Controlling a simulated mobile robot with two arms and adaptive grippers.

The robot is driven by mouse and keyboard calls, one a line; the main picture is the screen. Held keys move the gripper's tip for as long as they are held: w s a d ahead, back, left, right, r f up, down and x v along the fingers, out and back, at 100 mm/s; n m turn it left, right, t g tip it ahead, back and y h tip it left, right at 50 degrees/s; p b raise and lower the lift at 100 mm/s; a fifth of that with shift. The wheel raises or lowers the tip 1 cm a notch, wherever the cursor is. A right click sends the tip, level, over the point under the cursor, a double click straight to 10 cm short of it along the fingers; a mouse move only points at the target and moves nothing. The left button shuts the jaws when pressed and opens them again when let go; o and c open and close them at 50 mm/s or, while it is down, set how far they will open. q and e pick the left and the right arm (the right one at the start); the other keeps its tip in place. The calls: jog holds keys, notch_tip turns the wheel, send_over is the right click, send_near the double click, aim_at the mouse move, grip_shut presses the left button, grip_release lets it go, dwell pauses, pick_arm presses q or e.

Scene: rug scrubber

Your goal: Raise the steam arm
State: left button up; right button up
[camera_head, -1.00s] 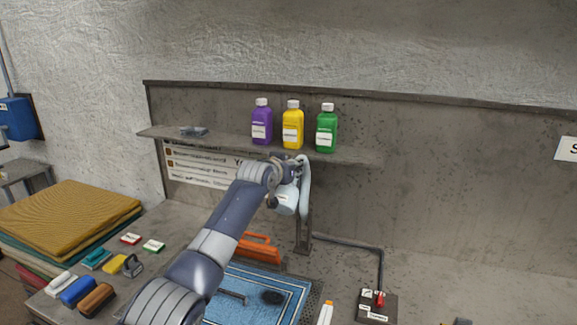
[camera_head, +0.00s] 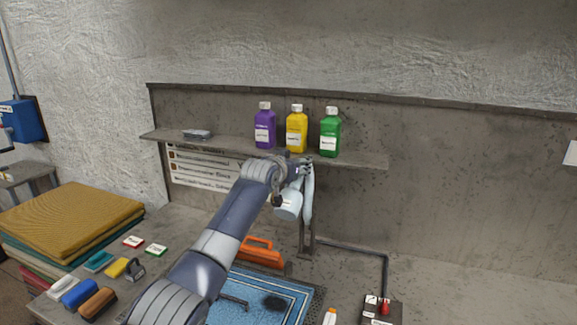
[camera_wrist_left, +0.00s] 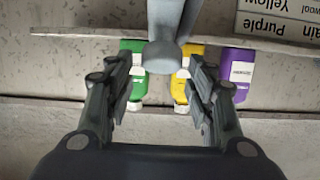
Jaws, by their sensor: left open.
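The pale blue-grey steam arm (camera_head: 308,194) hangs from a dark post (camera_head: 307,240) behind the workbench mat, below the shelf, with its upper end hidden by my gripper. A pale, cup-like part (camera_head: 288,206) hangs beside it, in front of the post. My left gripper (camera_head: 297,164) is at the top of the steam arm, just under the shelf edge. In the left wrist view my left gripper (camera_wrist_left: 164,75) is open, and a grey-blue bar with a rounded end (camera_wrist_left: 168,30), seemingly the steam arm, lies between its fingers. I cannot tell whether they touch it. My right gripper is not in view.
The shelf (camera_head: 225,145) carries purple (camera_head: 265,128), yellow (camera_head: 297,130) and green (camera_head: 330,133) bottles close above the gripper. A blue rug (camera_head: 268,295), orange tool (camera_head: 260,253) and red-lever control box (camera_head: 382,308) are below. Brushes and folded rugs lie left.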

pick_arm(q)
jog(key=shift+v, duration=1.25)
jog(key=v, duration=0.8)
jog(key=shift+s, duration=0.4)
jog(key=shift+a, duration=0.15)
